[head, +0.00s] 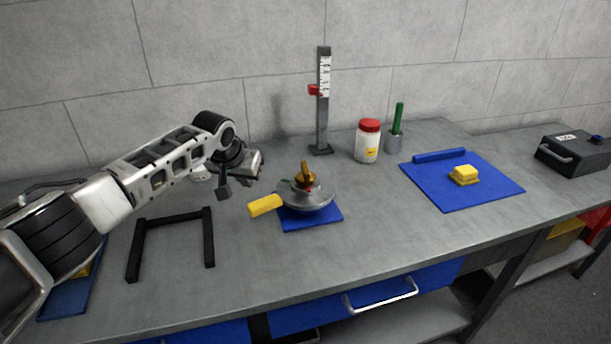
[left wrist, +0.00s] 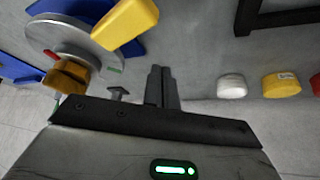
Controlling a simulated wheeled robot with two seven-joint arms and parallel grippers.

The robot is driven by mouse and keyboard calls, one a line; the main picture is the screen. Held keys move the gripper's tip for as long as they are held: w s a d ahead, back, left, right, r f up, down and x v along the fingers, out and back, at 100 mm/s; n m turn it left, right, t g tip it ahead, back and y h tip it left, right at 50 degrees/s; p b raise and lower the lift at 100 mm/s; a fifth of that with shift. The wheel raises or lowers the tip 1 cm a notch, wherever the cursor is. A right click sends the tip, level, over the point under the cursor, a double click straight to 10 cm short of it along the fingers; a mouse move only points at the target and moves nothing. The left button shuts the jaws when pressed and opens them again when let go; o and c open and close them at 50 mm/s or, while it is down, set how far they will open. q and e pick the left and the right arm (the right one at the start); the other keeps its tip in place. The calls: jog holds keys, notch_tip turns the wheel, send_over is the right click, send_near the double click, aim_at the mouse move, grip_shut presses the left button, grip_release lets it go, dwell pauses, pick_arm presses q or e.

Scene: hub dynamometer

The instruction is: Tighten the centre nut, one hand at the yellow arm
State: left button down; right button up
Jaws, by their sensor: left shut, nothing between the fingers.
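The hub is a round grey disc (head: 318,203) on a blue pad (head: 322,222) at mid-table. The brass-coloured centre nut (head: 305,174) stands on top. The yellow arm (head: 265,205) sticks out from the disc to the left. In the left wrist view the yellow arm (left wrist: 125,22), disc (left wrist: 95,32) and nut (left wrist: 68,76) are at upper left. My left gripper (head: 223,191) is left of the yellow arm, above the table and apart from it. Its fingers (left wrist: 160,72) are together, with nothing between them. My right gripper is not in view.
A black frame (head: 209,238) stands left of the hub. Behind are a scale post (head: 322,120), a red-lidded jar (head: 367,145) and a green-handled tool in a cup (head: 396,130). A blue mat (head: 490,190) with a yellow block (head: 464,174) lies right. The front table strip is clear.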

pick_arm(q)
jog(key=shift+f, duration=0.1)
dwell(0.4)
jog(key=shift+f, duration=3.75)
jog(key=shift+r, duration=0.1)
jog(key=shift+r, duration=0.1)
jog(key=shift+r, duration=0.75)
jog(key=shift+s+d+f, duration=0.1)
jog(key=shift+s+d, duration=0.1)
jog(key=shift+s, duration=0.1)
jog(key=shift+s+d, duration=0.15)
jog(key=shift+w+a, duration=0.2)
jog(key=shift+w, duration=0.1)
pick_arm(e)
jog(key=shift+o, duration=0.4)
